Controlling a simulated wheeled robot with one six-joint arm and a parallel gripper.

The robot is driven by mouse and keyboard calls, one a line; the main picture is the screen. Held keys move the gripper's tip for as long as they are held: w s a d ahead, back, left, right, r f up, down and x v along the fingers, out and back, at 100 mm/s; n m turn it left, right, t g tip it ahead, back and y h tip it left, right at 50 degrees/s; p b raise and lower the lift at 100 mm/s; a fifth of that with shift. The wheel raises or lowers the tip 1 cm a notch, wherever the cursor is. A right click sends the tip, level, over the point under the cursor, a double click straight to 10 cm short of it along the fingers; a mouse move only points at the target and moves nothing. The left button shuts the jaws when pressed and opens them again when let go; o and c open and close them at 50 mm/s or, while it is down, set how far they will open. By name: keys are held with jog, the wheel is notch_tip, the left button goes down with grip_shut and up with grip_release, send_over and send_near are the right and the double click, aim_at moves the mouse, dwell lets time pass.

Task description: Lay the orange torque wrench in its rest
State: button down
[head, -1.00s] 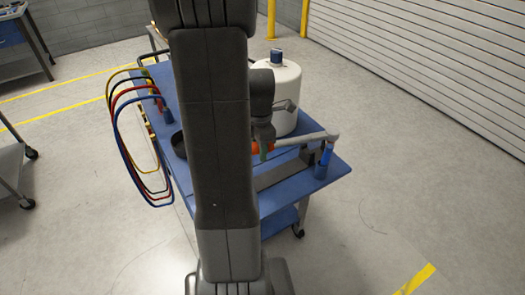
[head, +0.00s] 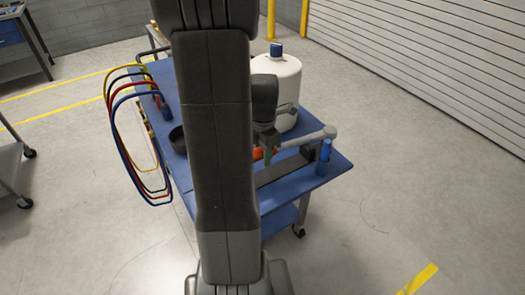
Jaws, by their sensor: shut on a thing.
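The torque wrench has an orange handle (head: 258,153) and a grey shaft with a thicker head (head: 329,132) toward the right. My gripper (head: 268,154) is shut on the wrench near the handle; my own arm hides part of the handle and the fingers. A long dark grey piece (head: 283,169) with a raised dark block (head: 308,153) lies along the near right edge of the blue cart and looks like the rest. The wrench appears above it, its head near a blue cylinder (head: 325,150). I cannot tell the height of the gap.
The blue cart top (head: 311,181) also carries a white tank (head: 284,75) behind my gripper and a dark round bowl (head: 178,140). Coloured hoses (head: 119,125) hang off its left side. My arm column blocks the cart's middle.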

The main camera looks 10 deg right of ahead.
notch_tip(320, 180, down, 2)
jog(key=shift+f+b, duration=0.15)
jog(key=shift+b, duration=0.55)
jog(key=shift+w, duration=0.1)
jog(key=shift+a+r+n, duration=0.25)
jog(key=shift+n, duration=0.65)
jog(key=shift+d, duration=0.2)
jog(key=shift+f, duration=0.1)
jog(key=shift+f+b, duration=1.05)
jog(key=shift+f, duration=0.2)
jog(key=shift+f+b, duration=0.45)
jog(key=shift+f, duration=0.05)
